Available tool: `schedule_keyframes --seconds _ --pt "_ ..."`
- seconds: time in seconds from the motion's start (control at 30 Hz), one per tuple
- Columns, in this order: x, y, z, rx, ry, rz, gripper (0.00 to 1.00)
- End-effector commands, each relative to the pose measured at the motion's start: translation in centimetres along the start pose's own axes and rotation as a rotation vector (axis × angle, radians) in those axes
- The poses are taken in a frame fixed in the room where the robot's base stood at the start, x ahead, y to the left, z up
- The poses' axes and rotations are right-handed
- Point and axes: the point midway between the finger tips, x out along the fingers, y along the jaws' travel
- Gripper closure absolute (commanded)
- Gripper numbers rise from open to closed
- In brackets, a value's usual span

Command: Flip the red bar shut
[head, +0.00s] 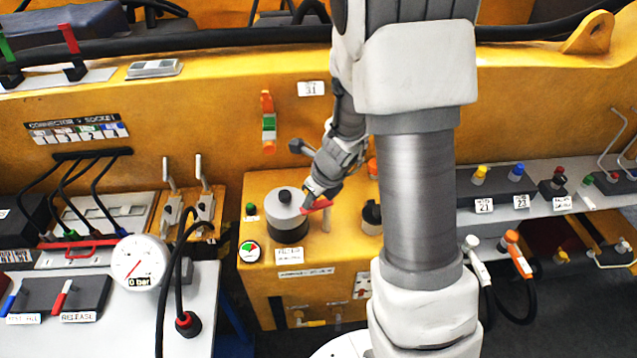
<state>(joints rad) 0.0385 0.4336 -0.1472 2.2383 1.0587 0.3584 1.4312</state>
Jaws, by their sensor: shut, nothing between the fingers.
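A red bar (76,244) with a loop-shaped handle lies along the front of the connector block at the left, below several black cables. I cannot tell from this view whether it is fully closed. My gripper (312,205) is well to the right of it, pointing down beside the grey cylinder (286,215) on the yellow box. It is shut and holds nothing. A red piece shows at its tip; I cannot tell whether it belongs to the gripper. My arm hides part of the yellow box and the panel behind.
A pressure gauge (140,262) reading 0 bar stands just right of the red bar. Two upright metal levers (184,200) and looping black hoses (170,270) stand between it and my gripper. Red and blue levers (50,296) are in front, on the white table (120,335).

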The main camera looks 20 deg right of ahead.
Motion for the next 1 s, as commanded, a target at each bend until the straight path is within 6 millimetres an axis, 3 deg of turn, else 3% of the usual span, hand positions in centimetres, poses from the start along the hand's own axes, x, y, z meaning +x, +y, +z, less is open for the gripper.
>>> schedule_keyframes --seconds 0.23,0.6,0.8,1.0 --pt "-5.6 0.0 0.3 -0.001 -0.005 -0.004 1.00" --pt "-12.3 0.0 0.2 -0.004 -0.006 -0.002 1.00" --pt "-15.1 0.0 0.2 -0.002 -0.005 -0.002 1.00" --pt "-16.5 0.0 0.1 0.000 -0.003 -0.002 1.00"
